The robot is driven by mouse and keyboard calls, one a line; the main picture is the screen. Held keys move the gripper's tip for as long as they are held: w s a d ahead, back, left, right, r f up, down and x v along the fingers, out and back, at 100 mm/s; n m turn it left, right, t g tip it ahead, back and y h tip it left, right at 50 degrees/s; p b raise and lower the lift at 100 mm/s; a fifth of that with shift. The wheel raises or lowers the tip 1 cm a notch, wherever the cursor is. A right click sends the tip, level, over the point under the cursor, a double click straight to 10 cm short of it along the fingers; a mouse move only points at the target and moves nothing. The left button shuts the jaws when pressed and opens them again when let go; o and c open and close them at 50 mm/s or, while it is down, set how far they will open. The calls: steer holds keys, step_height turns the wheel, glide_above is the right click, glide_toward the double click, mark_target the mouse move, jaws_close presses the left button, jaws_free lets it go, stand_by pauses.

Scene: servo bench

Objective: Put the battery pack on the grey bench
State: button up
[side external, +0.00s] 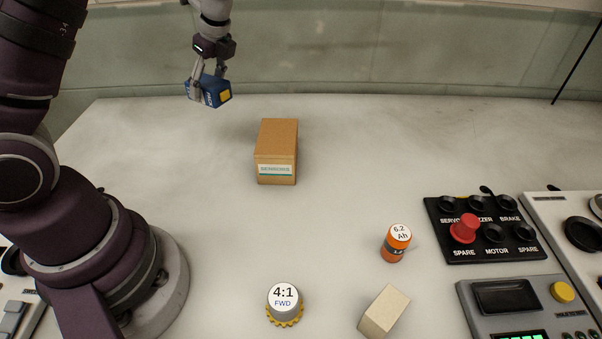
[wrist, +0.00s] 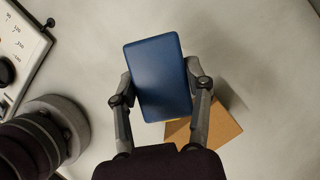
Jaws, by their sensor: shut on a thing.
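My gripper (side external: 206,84) is shut on a blue block (side external: 213,94) with a yellow patch, which seems to be the battery pack. It is held in the air over the far left part of the grey bench (side external: 190,170), tilted a little. In the wrist view the blue block (wrist: 160,80) sits between both fingers, its broad plain face to the camera. An orange cylinder (side external: 396,243) marked "6.2 Ah" stands on the bench at right of centre.
A cardboard box (side external: 276,150) stands to the right of and nearer than my gripper. A grey knob with a yellow toothed base (side external: 284,303) and a beige block (side external: 384,311) are in front. Control panels (side external: 480,229) fill the right. The bench's left middle and far right are clear.

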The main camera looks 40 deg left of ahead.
mark_target(224, 81)
steer(key=w+d+r+n+g+h, duration=0.1)
steer(key=w+d+r+n, duration=0.15)
steer(key=d, duration=0.55)
steer(key=w+d+r+n+g, duration=0.1)
steer(key=w+d+r+n, duration=0.15)
steer(key=d, duration=0.45)
steer(key=s+a+f+m, duration=0.1)
steer(key=a, duration=0.3)
steer(key=s+a+f+m+t, duration=0.1)
steer(key=a, duration=0.3)
steer(key=a+f+m, duration=0.1)
steer(key=a, duration=0.3)
steer(key=shift+s+a+f+m+y, duration=0.15)
steer(key=shift+s+f+m+y, duration=0.15)
steer(key=shift+s+y, duration=0.1)
steer(key=s+a, duration=0.1)
steer(key=s+a+f+m, duration=0.1)
steer(key=s, duration=0.1)
steer(key=s+a+f+m+t, duration=0.1)
steer(key=a, duration=0.1)
steer(key=shift+s, duration=0.15)
steer(key=s+a+f+m+t, duration=0.1)
steer(key=s+a+f+m, duration=0.15)
steer(key=s, duration=0.35)
steer(key=shift+m, duration=0.25)
steer(key=f, duration=0.9)
steer(key=shift+s+d+f, duration=0.1)
steer(key=shift+d+f, duration=0.1)
steer(key=shift+f, duration=0.05)
